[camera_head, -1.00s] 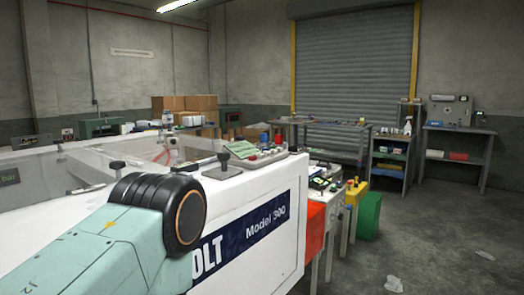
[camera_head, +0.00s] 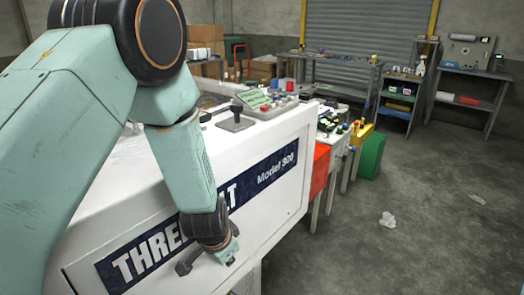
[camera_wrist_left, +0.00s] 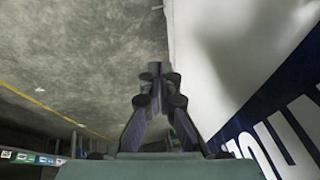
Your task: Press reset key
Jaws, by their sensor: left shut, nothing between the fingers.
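A white machine (camera_head: 108,212) with a dark blue "Model 300" label fills the left and middle of the head view. On its top are a panel (camera_head: 275,108) with small coloured controls and a green-lit display (camera_head: 253,98). I cannot make out which control is the reset key. My left gripper (camera_head: 226,258) hangs low in front of the machine's labelled side, below and apart from the panel. In the left wrist view its fingers (camera_wrist_left: 157,72) come together with nothing between them. The machine's white side is on the right there. My right gripper is not in view.
A black knob on a flat base (camera_head: 235,121) stands on the machine top near the panel. A red bin (camera_head: 319,172) and a green bin (camera_head: 371,155) stand beyond the machine. Shelves (camera_head: 401,97) line the back. The floor at right is mostly clear, with crumpled scraps (camera_head: 387,219).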

